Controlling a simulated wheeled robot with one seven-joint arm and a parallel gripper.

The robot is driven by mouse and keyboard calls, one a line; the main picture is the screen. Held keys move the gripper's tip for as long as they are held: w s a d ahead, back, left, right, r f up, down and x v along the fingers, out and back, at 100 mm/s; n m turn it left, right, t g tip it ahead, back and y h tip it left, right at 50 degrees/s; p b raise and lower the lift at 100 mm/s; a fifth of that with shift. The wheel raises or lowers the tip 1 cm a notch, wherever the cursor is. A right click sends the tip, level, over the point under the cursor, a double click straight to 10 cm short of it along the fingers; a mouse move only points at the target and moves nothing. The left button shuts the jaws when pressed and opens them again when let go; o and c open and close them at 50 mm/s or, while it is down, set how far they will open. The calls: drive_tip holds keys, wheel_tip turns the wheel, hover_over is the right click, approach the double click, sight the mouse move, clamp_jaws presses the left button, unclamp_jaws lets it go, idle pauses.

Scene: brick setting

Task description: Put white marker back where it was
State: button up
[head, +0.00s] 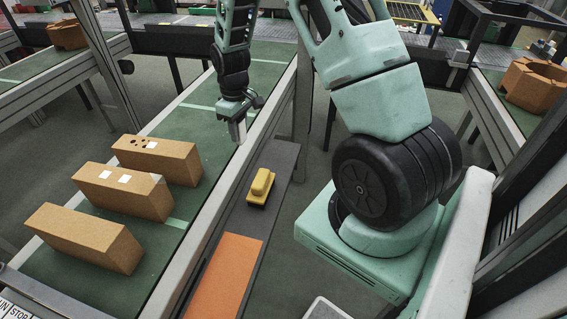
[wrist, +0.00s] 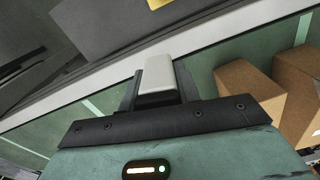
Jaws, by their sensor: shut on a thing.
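My gripper (head: 237,112) is shut on the white marker (head: 240,131), above the right side of the green conveyor near its metal rail. In the wrist view, the pale, blocky marker (wrist: 158,72) sticks out between the dark fingers of my gripper (wrist: 157,95). Its lower part is hidden by the fingers. It is clear of the bricks and of the grey shelf (head: 279,163).
Three tan bricks lie on the belt at left: near (head: 83,238), middle (head: 122,192), and far (head: 157,158) with dark spots. The middle and far ones bear white patches. A yellow block with a dark base (head: 261,186) and an orange panel (head: 224,277) lie along the grey shelf.

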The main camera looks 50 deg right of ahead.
drive_tip(key=s+d+f+n+b, duration=0.1)
drive_tip(key=s+d+b, duration=0.15)
drive_tip(key=d, duration=0.45)
drive_tip(key=s+d+f+n+b, duration=0.1)
drive_tip(key=d+f+b, duration=0.15)
drive_tip(key=d, duration=0.35)
wheel_tip(320, 180, down, 9)
drive_tip(key=shift+d+r+p, duration=0.15)
drive_tip(key=shift+r+p, duration=0.05)
drive_tip(key=shift+p, duration=0.1)
drive_tip(key=shift+f, duration=0.15)
drive_tip(key=o, duration=0.8)
